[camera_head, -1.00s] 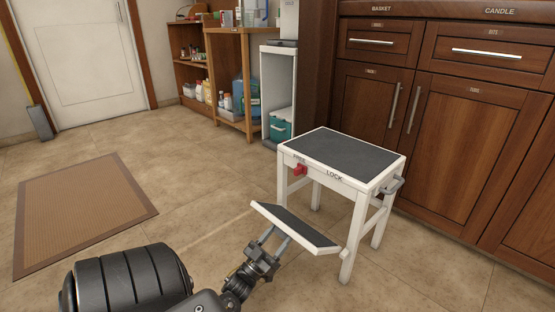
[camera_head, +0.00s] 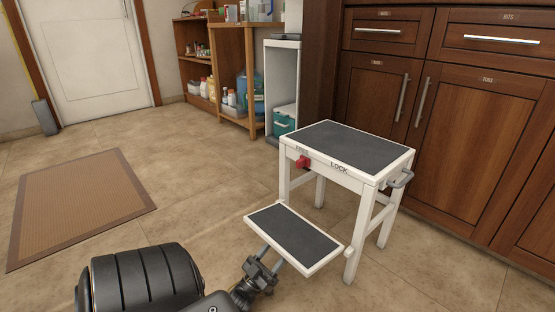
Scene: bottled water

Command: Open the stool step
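The white stool (camera_head: 347,181) has a dark grey top (camera_head: 361,146) and stands upright on the tiled floor. Its step (camera_head: 293,235), white-edged with a dark grey tread, is swung out in front of the legs and looks roughly level. A red knob (camera_head: 302,162) sits at the FREE end of the FREE/LOCK marking on the stool's front. My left gripper (camera_head: 270,257) is at the step's near left edge, its two fingers apart and reaching up to or under that edge. The fingertips are partly hidden, so I cannot tell whether they touch. My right gripper is not in view.
Brown wooden cabinets (camera_head: 465,145) with metal handles stand behind and right of the stool. Wooden shelves (camera_head: 236,75) with bottles are at the back. A brown mat (camera_head: 80,205) lies at left. The floor between mat and stool is clear.

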